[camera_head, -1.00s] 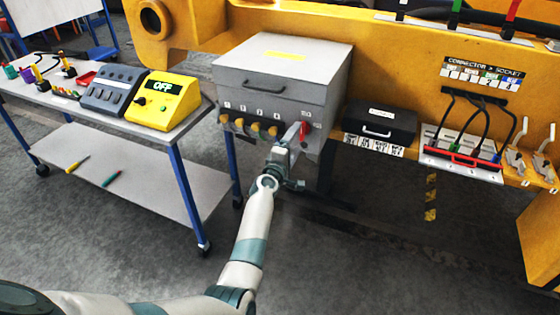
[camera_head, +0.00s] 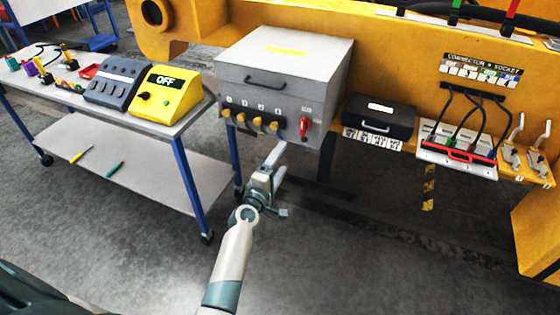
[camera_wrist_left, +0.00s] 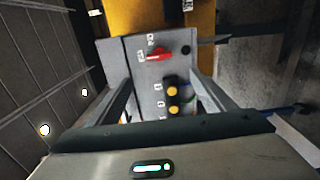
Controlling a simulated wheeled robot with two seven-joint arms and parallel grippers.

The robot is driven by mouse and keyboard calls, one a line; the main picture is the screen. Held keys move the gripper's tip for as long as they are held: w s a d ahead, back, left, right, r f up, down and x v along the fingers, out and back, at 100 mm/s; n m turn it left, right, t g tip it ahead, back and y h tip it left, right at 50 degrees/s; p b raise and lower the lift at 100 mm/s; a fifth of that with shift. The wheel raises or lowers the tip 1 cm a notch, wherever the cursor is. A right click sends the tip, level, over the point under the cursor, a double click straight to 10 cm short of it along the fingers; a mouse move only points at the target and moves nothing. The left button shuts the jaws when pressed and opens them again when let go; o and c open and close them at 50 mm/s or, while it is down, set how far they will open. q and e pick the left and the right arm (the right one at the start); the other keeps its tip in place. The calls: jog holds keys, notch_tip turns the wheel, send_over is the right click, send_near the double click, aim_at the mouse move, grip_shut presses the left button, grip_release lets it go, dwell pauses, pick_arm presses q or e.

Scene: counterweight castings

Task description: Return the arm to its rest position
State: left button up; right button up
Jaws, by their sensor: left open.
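My left gripper (camera_head: 276,160) is below and in front of the grey metal box (camera_head: 280,95), apart from it. In the left wrist view its two fingers (camera_wrist_left: 160,105) stand wide apart with nothing between them. The box's front carries a red handle (camera_head: 304,126) at its right end, which also shows in the left wrist view (camera_wrist_left: 158,55). Several yellow knobs (camera_head: 257,121) sit in a row to the left of the red handle; two of them show in the left wrist view (camera_wrist_left: 173,92). My right gripper is not in view.
A blue-legged cart (camera_head: 150,185) stands at the left, with a yellow box reading OFF (camera_head: 165,94). A black case (camera_head: 379,117) and a connector panel (camera_head: 455,147) are to the right on the yellow machine (camera_head: 400,45). The floor (camera_head: 360,270) in front is clear.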

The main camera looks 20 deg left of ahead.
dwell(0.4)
pick_arm(q)
jog(key=s+d+f+m+g+b, duration=0.25)
jog(key=s+f, duration=0.45)
jog(key=f, duration=0.7)
jog(key=s+d+f+m+g+h+b, duration=0.1)
jog(key=s+f+m+g, duration=0.25)
jog(key=s+f, duration=0.65)
jog(key=s+d+f+m+g+b, duration=0.1)
jog(key=s+d+f+m+g, duration=0.15)
jog(key=f, duration=1.45)
jog(key=s+a+f+m+g+b, duration=0.1)
jog(key=s+f+m, duration=0.3)
jog(key=s+f, duration=0.4)
jog(key=s+a+f+m+g+y+b, duration=0.1)
jog(key=s+f, duration=0.7)
jog(key=s, duration=1.4)
jog(key=s+a+f+m+g+b, duration=0.2)
jog(key=s+f+m+g, duration=0.4)
jog(key=s, duration=0.9)
notch_tip(320, 180, down, 2)
jog(key=shift+s+a+f+m+y, duration=0.2)
jog(key=shift+s+a+m+y, duration=0.1)
jog(key=shift+s+a+m, duration=0.15)
jog(key=shift+w+g, duration=0.1)
jog(key=shift+g, duration=0.15)
